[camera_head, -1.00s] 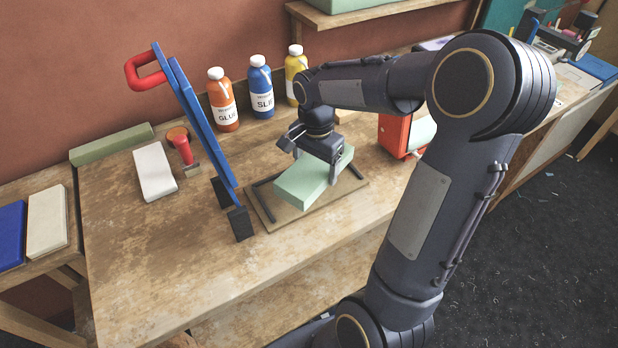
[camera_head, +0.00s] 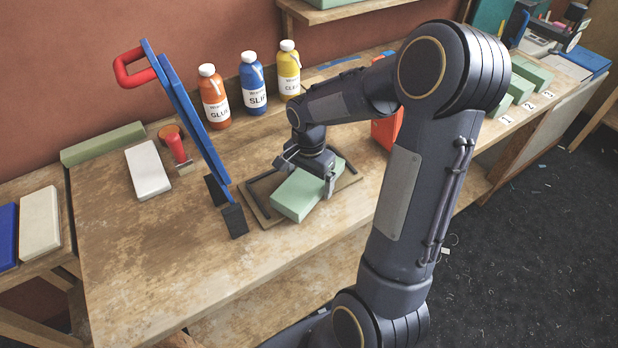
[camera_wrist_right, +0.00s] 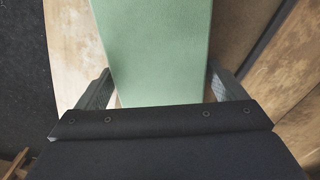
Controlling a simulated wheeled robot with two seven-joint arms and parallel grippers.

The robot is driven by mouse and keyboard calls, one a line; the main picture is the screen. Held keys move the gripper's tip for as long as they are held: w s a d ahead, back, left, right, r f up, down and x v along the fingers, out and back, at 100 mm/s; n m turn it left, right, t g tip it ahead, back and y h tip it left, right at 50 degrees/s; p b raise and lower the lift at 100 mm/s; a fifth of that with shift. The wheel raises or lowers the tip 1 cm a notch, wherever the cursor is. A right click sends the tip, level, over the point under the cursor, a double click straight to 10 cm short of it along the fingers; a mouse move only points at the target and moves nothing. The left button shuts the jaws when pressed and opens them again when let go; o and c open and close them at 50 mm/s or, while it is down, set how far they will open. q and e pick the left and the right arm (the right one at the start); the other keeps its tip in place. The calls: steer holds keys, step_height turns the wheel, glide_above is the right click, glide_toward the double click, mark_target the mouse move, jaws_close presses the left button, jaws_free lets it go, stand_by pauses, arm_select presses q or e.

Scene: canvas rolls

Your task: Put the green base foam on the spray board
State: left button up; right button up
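The green base foam (camera_head: 303,196) is a pale green block over the front part of the brown spray board (camera_head: 257,212), which has dark rails. My left gripper is not in view.
A blue upright frame (camera_head: 190,110) with a red handle stands just left of the board. Glue (camera_head: 214,100), slip (camera_head: 252,85) and yellow (camera_head: 289,72) bottles stand behind. A white block (camera_head: 148,170) lies left. The table's front left is clear.

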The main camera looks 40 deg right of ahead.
mark_target(309, 177)
steer(key=shift+o, duration=0.6)
steer(key=shift+r, duration=0.1)
steer(key=shift+r, duration=0.25)
step_height(309, 177, up, 11)
steer(key=s+a+n+t+y, duration=0.3)
steer(key=s+a+n+t, duration=0.2)
steer(key=s+a+n, duration=0.8)
steer(key=s, duration=0.3)
steer(key=shift+a+r+t+y, duration=0.2)
steer(key=shift+r+t+y, duration=0.1)
steer(key=shift+y, duration=0.1)
stand_by(0.5)
